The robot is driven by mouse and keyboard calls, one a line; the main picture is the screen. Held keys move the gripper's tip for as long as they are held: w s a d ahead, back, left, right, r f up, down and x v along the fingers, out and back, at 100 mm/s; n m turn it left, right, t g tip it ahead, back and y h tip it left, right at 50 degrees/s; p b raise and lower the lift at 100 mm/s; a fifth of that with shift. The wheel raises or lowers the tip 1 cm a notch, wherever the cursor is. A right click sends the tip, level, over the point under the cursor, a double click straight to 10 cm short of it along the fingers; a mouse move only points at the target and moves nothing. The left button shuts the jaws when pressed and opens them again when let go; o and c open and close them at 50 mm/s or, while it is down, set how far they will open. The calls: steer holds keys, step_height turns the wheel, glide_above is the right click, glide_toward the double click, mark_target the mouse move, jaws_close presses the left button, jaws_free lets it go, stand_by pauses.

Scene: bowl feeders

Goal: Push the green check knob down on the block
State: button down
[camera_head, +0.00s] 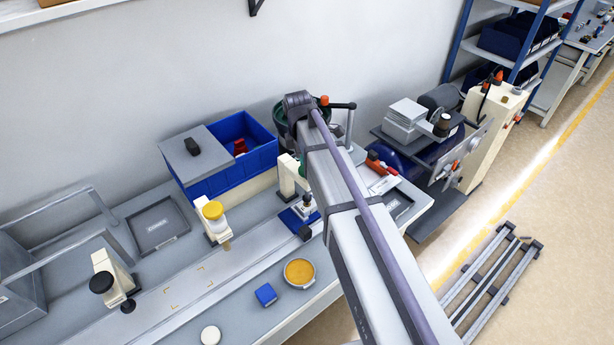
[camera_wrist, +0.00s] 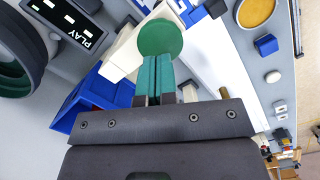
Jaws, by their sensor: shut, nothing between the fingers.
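The green check knob (camera_wrist: 160,36) shows in the wrist view as a round green disc. It sits beside the cream block (camera_wrist: 124,54), which also shows in the head view (camera_head: 286,176) left of my arm. My gripper (camera_wrist: 153,58) has teal fingers pressed together, with nothing between them. In the wrist view the fingertips overlap the near edge of the knob; I cannot tell whether they touch it. In the head view my arm hides the gripper and most of the knob's surroundings.
A blue bin (camera_head: 253,169) stands behind the rail. A yellow knob (camera_head: 212,209) and a black knob (camera_head: 101,283) sit on other cream blocks. An orange-filled dish (camera_head: 299,272), a blue cube (camera_head: 266,294) and a white disc (camera_head: 210,335) lie at the front.

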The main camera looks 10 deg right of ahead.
steer(key=shift+d+f+b, duration=0.15)
steer(key=shift+f+b, duration=0.5)
steer(key=shift+f, duration=0.55)
step_height(320, 180, down, 2)
steer(key=shift+f+b, duration=0.1)
steer(key=shift+b, duration=1)
steer(key=shift+s+r, duration=0.15)
steer(key=shift+r, duration=0.05)
steer(key=shift+w+a+r+p, duration=0.15)
steer(key=shift+w+a+p, duration=0.05)
steer(key=shift+a+p, duration=0.15)
steer(key=a+r+p, duration=0.3)
steer(key=r+p, duration=0.8)
steer(key=shift+w+a+r, duration=0.15)
steer(key=shift+a+r, duration=0.05)
